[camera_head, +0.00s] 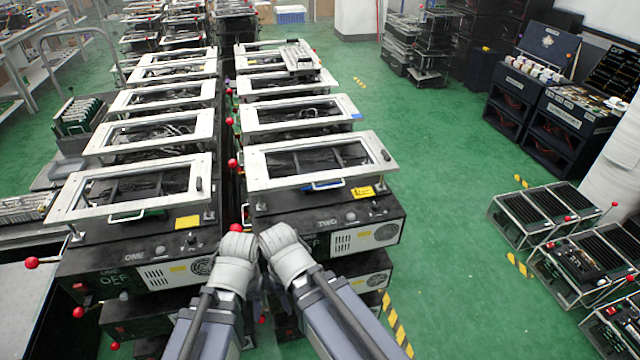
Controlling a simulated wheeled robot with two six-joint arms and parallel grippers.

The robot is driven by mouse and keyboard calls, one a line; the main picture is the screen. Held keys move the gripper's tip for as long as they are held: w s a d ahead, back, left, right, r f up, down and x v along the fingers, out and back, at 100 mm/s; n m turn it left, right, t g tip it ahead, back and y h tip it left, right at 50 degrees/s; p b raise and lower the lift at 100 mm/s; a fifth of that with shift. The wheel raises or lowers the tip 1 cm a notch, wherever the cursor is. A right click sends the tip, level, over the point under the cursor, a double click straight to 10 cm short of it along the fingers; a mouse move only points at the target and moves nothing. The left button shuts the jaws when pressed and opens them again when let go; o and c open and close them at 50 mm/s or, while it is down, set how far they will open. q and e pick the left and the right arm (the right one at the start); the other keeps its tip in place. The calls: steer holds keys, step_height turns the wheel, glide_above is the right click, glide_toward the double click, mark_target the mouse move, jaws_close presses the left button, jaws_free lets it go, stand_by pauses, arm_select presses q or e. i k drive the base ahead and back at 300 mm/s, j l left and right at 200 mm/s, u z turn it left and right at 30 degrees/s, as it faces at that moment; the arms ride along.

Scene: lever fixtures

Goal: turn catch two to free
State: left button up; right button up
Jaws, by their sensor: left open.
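The fixture marked TWO (352,240) is a black box with a grey top frame, a white label and a round vent on its front. A red ball knob (235,228) shows at its left edge, just above my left gripper. How the knob joins the fixture is hidden, so the catch's setting cannot be read. My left gripper (238,262) is in front of the gap between the fixtures, close below the knob. It is open, with its fingers mostly hidden. My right gripper (286,255) is beside it, before fixture TWO's left front; its fingers are hidden.
The fixture marked ONE (140,255) stands to the left, with a red ball lever (32,262) at its left side. More fixtures stand in rows behind. Black racks (565,235) stand at the right.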

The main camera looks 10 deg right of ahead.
mark_target(387, 157)
steer(key=i+l+z, duration=0.25)
steer(key=i+l, duration=0.25)
steer(key=l, duration=0.2)
steer(key=i+l+z, duration=0.25)
steer(key=i+l, duration=0.35)
